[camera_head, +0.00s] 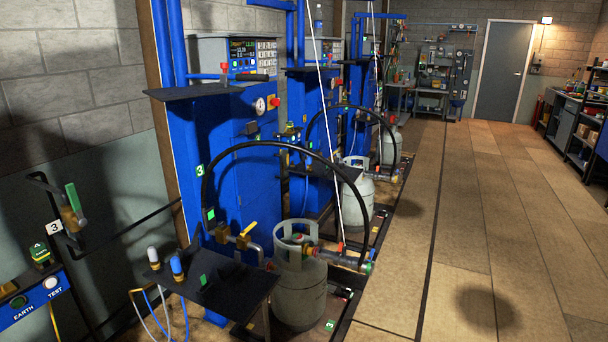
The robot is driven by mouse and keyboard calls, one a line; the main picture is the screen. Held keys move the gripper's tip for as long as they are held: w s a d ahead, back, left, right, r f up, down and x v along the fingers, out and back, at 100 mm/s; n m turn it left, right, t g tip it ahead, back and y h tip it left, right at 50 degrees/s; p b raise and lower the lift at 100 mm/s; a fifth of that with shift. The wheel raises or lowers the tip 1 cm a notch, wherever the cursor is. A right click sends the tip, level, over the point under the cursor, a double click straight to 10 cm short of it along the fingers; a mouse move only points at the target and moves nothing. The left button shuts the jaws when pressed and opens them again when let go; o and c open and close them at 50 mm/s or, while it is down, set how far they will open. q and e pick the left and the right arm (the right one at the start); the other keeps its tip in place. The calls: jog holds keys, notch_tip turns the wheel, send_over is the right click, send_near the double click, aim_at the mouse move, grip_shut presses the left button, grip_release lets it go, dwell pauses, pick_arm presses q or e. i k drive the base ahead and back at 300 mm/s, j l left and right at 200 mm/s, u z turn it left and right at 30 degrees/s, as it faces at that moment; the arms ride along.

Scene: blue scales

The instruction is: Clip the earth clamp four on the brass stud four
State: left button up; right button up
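Neither of my grippers is in view. No clamp or stud with a readable number four shows. At the left, a green-handled piece (74,198) stands upright against a brass-coloured part (72,219) on a black bar, beside a plate marked 3 (54,227). I cannot tell whether it is an earth clamp on a stud. A blue box (33,300) labelled EARTH and TEST sits at the lower left, with a green-and-yellow piece (40,255) on top.
A grey gas cylinder (299,292) stands at a blue scale column (220,180) marked 3, with a black hose arching above. More cylinders (357,190) stand behind. A black shelf (225,287) juts out in front. The tiled floor (480,230) to the right is clear.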

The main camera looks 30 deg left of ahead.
aim_at(39, 252)
jog(key=i, duration=2)
jog(key=u, duration=4.65)
jog(key=k+l, duration=0.05)
